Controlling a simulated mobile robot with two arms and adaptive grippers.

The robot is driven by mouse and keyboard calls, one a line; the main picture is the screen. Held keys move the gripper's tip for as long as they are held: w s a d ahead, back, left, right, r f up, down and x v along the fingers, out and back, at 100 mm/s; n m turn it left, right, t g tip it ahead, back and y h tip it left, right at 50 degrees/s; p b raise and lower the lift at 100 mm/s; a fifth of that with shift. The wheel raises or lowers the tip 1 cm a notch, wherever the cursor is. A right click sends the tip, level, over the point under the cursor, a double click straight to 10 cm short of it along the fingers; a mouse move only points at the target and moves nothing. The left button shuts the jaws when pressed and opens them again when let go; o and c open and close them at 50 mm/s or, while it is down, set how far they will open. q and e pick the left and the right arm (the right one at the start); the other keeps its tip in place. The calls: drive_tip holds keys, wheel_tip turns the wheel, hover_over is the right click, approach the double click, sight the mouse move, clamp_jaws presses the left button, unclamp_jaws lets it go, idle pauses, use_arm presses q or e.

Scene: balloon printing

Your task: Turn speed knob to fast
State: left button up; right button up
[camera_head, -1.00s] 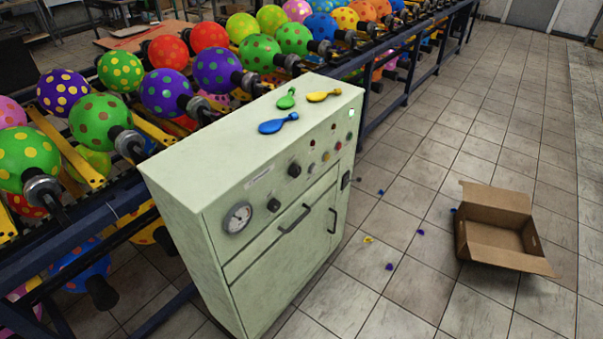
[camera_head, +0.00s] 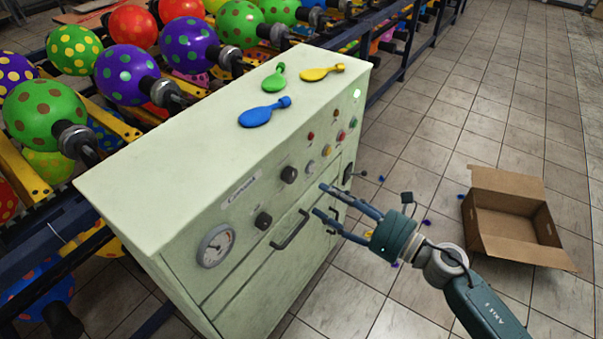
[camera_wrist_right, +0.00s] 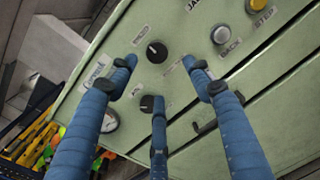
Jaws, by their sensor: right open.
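A pale green control cabinet (camera_head: 130,200) stands in the middle of the head view. Its sloped front carries two black knobs, an upper one (camera_head: 289,174) and a lower one (camera_head: 263,221). In the right wrist view the upper knob (camera_wrist_right: 157,52) and the lower knob (camera_wrist_right: 148,103) both show; their small labels are hard to read, so I cannot tell which sets speed. My right gripper (camera_head: 322,199) is open and empty, its blue fingers pointing at the panel right of the knobs. In the right wrist view its fingers (camera_wrist_right: 160,76) spread around the knob area, contact unclear. My left gripper is out of view.
A round gauge (camera_head: 215,246) sits left of the knobs. Coloured buttons (camera_head: 325,150) and a dark door handle (camera_head: 291,230) are near the fingers. Deflated balloons (camera_head: 264,112) lie on top. An open cardboard box (camera_head: 515,222) stands on the floor at right.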

sight(293, 179)
drive_tip(key=x, duration=0.1)
drive_tip(key=p+x, duration=0.1)
drive_tip(key=x, duration=0.1)
drive_tip(key=p+x, duration=0.1)
drive_tip(key=x, duration=0.1)
drive_tip(key=shift+a+r, duration=0.35)
drive_tip(key=shift+r, duration=0.05)
drive_tip(key=x, duration=0.3)
drive_tip(key=shift+d+f, duration=0.1)
drive_tip(key=shift+f, duration=0.1)
drive_tip(key=shift+w+a+p, duration=0.35)
drive_tip(key=shift+w+a, duration=0.05)
drive_tip(key=shift+a, duration=0.2)
drive_tip(key=shift+c, duration=0.2)
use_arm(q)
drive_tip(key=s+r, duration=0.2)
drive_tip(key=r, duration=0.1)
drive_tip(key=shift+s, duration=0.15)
use_arm(e)
drive_tip(key=shift+f, duration=0.1)
drive_tip(key=c, duration=1.1)
